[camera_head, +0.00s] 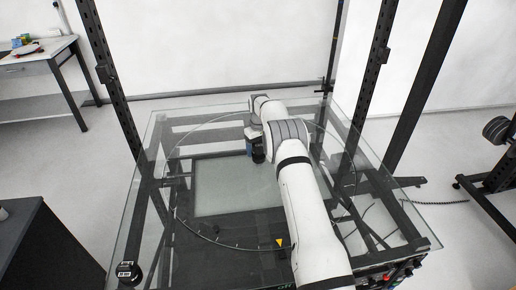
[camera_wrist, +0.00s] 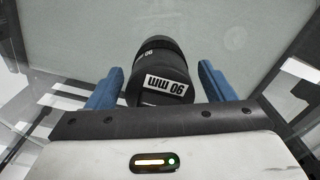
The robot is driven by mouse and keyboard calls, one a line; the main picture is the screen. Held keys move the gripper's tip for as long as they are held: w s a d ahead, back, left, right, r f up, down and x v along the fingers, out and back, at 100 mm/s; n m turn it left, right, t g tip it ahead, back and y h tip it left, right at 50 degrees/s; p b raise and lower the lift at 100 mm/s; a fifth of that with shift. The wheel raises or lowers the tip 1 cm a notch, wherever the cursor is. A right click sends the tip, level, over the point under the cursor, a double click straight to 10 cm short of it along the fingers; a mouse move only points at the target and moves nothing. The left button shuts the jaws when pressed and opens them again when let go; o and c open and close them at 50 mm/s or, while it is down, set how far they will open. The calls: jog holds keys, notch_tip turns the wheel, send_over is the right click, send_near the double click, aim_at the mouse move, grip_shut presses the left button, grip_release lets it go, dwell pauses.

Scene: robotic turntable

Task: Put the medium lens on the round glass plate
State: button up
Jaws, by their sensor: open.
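The fingers are open, with a gap on both sides of the lens. In the head view, my gripper (camera_head: 254,147) is low over the round glass plate (camera_head: 205,148), within its outline, with the dark lens (camera_head: 259,154) beside the blue finger. My arm partly hides this spot, and whether the lens base touches the plate cannot be seen. Another black lens with a white label (camera_head: 129,272) stands outside the round plate, at the front left corner of the glass table.
The square glass tabletop (camera_head: 138,225) carries the round plate. Dark upright posts (camera_head: 112,85) stand around it. A dark cabinet (camera_head: 50,245) is at the front left, and a side table (camera_head: 40,60) stands far left. The round plate's left part is clear.

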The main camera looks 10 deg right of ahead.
notch_tip(320, 180, up, 12)
jog(key=shift+f+b, duration=0.2)
jog(key=shift+b, duration=0.9)
jog(key=s+r+m+t, duration=0.2)
jog(key=s+r, duration=1.7)
jog(key=s, duration=0.1)
jog(key=s+f+m, duration=0.1)
jog(key=s+f, duration=0.1)
jog(key=s, duration=1.3)
jog(key=s+f+m+t, duration=0.1)
jog(key=s+f, duration=0.2)
jog(key=s, duration=1.2)
jog(key=shift+s+a+f+t, duration=0.15)
jog(key=shift+s+f+t, duration=0.15)
jog(key=shift+s, duration=0.1)
jog(key=shift+f+b, duration=0.45)
jog(key=shift+f, duration=0.15)
